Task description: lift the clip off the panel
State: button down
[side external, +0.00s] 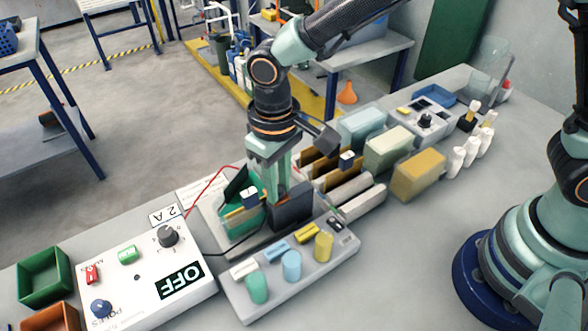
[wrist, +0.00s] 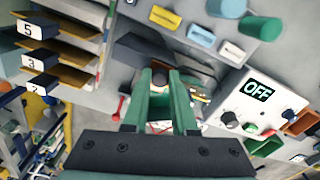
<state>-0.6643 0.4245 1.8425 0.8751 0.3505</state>
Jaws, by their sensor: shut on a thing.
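My gripper (side external: 277,198) reaches down over the small green-walled bath (side external: 228,217) near the middle of the bench. In the wrist view my gripper (wrist: 160,84) has its two green fingers closed around a small dark clip (wrist: 159,76), with a pale, orange-tinged part below it. In the side view the clip is hidden by the fingers. A brownish panel (side external: 241,213) shows its edge in the bath, left of the fingers. I cannot tell whether the clip still touches the panel.
A white control box (side external: 135,285) with an OFF display stands front left, with red and black leads running toward the bath. A tray (side external: 300,283) of coloured pegs lies in front. Racks with brown panels (side external: 330,170) and several coloured blocks stand right of the gripper.

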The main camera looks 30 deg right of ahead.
aim_at(297, 189)
jog(key=shift+d+r, duration=0.1)
jog(key=shift+d, duration=1.9)
jog(key=c, duration=0.7)
grip_release()
jog(key=shift+a, duration=0.1)
notch_tip(297, 189, up, 12)
jog(key=s+d+r+m+t, duration=0.1)
jog(key=s+d+t, duration=0.1)
jog(key=d, duration=0.9)
jog(key=s+d+r+m+t, duration=0.1)
jog(key=s+d+m+t, duration=0.1)
jog(key=d, duration=0.9)
jog(key=shift+r+m+t, duration=0.3)
jog(key=shift+r+t, duration=0.1)
jog(key=shift+t, duration=0.4)
